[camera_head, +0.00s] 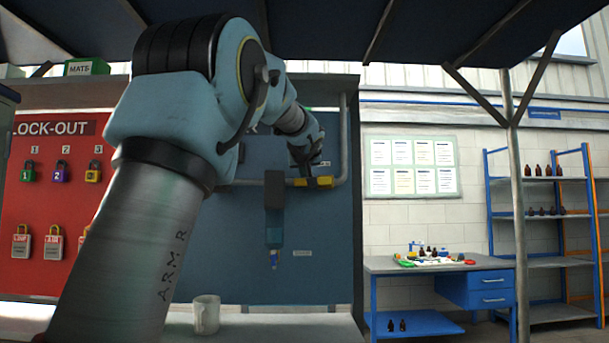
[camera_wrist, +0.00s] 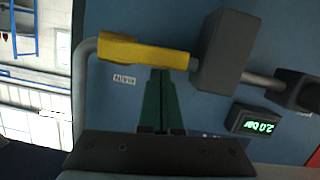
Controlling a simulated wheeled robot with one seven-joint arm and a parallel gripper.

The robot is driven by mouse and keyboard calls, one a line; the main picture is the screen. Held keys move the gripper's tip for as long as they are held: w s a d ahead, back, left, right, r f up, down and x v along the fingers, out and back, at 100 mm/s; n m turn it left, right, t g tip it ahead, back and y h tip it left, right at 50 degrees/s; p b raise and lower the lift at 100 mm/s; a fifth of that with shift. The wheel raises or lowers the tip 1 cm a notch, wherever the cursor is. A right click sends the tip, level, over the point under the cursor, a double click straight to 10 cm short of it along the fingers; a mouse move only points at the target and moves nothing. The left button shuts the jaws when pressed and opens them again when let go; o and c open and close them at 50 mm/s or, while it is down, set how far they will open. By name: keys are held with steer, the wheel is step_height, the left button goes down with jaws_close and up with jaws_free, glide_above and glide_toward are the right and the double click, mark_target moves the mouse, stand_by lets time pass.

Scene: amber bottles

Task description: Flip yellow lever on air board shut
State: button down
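The yellow lever (camera_head: 318,182) is on the blue air board (camera_head: 318,255) and lies roughly level, in line with the grey pipe. In the wrist view the yellow lever (camera_wrist: 143,52) reaches from a dark grey block (camera_wrist: 226,50) toward the pipe bend. My gripper (camera_head: 304,172) is at the lever in the head view, partly hidden by its own wrist. In the wrist view its two dark green fingers (camera_wrist: 161,76) are together, with tips at the lever's near edge. Nothing shows between them. I cannot tell whether they touch the lever.
A green-lit display (camera_wrist: 258,122) sits beside the pipe. A dark filter unit (camera_head: 274,205) hangs left of the lever. A white mug (camera_head: 206,314) stands on the ledge below. A red lock-out board (camera_head: 50,200) is at left. A blue workbench (camera_head: 440,264) with bottles stands at right.

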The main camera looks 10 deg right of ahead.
steer(key=shift+a+f+n+h+b, duration=0.15)
steer(key=shift+f+n+b, duration=0.35)
steer(key=shift+b, duration=0.45)
steer(key=shift+a+f+n+h+b, duration=0.15)
steer(key=shift+f+n+b, duration=0.35)
steer(key=shift+b, duration=0.4)
steer(key=d+f+n+t+h+b, duration=0.1)
steer(key=d+f+n+h+b, duration=0.2)
steer(key=f+n+b, duration=0.4)
steer(key=shift+s+d+f+n+t+h+b, duration=0.15)
steer(key=shift+s+d+n+t+h+b, duration=0.4)
steer(key=shift+n+b, duration=2.85)
steer(key=shift+w+d+m+g+y+b, duration=0.2)
steer(key=shift+m+g+y+b, duration=0.05)
steer(key=shift+m+b, duration=0.4)
